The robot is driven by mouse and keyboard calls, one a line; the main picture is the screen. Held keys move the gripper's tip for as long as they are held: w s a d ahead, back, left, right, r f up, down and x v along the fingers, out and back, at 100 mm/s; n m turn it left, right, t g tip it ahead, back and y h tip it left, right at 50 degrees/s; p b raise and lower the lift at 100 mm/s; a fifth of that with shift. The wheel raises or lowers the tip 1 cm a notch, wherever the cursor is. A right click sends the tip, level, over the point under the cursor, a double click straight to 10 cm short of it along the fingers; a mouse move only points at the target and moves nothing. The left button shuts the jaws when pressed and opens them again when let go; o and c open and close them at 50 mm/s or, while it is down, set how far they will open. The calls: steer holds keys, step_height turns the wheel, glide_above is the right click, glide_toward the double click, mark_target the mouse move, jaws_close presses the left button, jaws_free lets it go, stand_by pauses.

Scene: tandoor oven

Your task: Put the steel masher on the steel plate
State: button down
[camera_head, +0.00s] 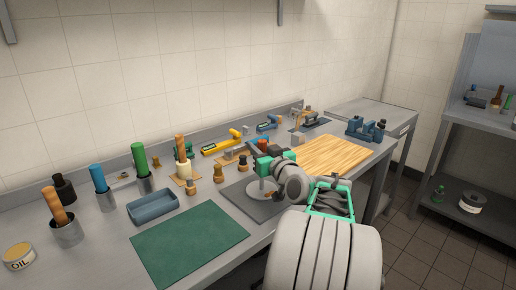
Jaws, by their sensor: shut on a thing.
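My gripper (264,164), with green fingers, is over the middle of the workbench. It is shut on the steel masher (262,188), which shows below the fingers as a pale grey round head with a short stem. The fingers hide its upper part. The masher head appears over a dark grey square plate (256,210), which I take to be the steel plate. I cannot tell whether the head touches the plate or hangs just above it. My arm covers the plate's right side.
A green mat (190,243) and a blue-grey tray (153,206) lie to the left. Small wooden pieces (219,174) stand close by. Pots with handles (67,231) line the left. A wooden board (335,153) lies right, with a blue device (365,128) behind it.

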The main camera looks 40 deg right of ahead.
steer(key=shift+f, duration=0.1)
steer(key=c, duration=1.2)
jaws_free()
steer(key=shift+b+v, duration=0.9)
steer(key=shift+v, duration=5.1)
